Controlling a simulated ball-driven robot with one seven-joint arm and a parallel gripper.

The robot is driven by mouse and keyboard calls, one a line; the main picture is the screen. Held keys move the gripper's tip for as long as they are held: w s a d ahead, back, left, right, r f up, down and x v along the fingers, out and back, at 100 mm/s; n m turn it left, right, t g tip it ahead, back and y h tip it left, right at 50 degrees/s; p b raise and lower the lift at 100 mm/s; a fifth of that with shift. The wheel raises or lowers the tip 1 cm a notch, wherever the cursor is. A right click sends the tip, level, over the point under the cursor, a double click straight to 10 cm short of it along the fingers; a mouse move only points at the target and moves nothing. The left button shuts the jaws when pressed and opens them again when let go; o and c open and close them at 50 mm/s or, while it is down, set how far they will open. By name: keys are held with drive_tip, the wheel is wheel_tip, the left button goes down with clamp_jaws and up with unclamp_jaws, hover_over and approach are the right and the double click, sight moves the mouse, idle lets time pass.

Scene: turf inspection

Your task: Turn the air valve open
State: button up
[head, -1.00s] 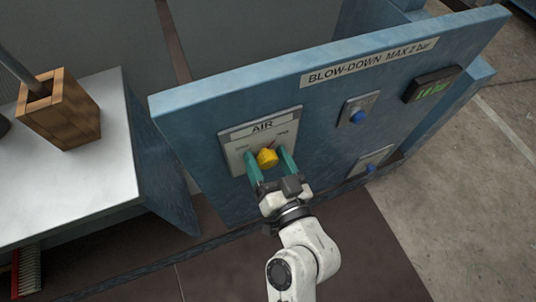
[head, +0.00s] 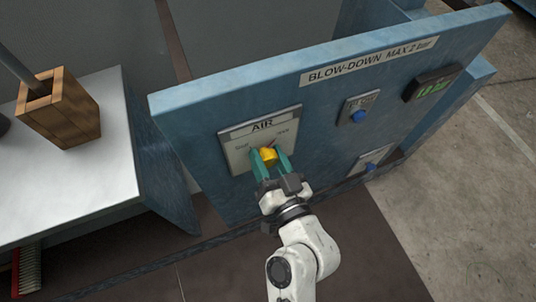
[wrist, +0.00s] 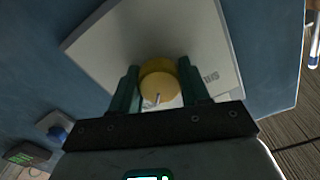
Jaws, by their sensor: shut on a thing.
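The air valve is a yellow knob (head: 268,156) on a pale plate (head: 237,152) marked AIR, on the blue panel. My gripper (head: 269,159) reaches up to it from below, with one green finger on each side, shut on the knob. In the wrist view the yellow knob (wrist: 159,82) sits between the two green fingers (wrist: 158,88), in front of the plate. A small pale pin shows at the knob's lower edge there. The smaller labels on the plate are too blurred to read surely.
The blue panel (head: 210,115) carries a blue button (head: 359,116), a second, lower blue button (head: 370,167) and a green-lit display (head: 432,88) to the right. A bench (head: 90,185) with a wooden box (head: 62,108) stands at left. Open floor (head: 440,190) lies at right.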

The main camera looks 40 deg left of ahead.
drive_tip(key=shift+m, duration=0.5)
drive_tip(key=o, duration=1.1)
drive_tip(key=shift+c, duration=0.2)
drive_tip(key=b+v, duration=0.2)
drive_tip(key=v, duration=0.8)
drive_tip(key=shift+s+d, duration=0.15)
drive_tip(key=shift+d, duration=0.2)
drive_tip(key=shift+r, duration=0.1)
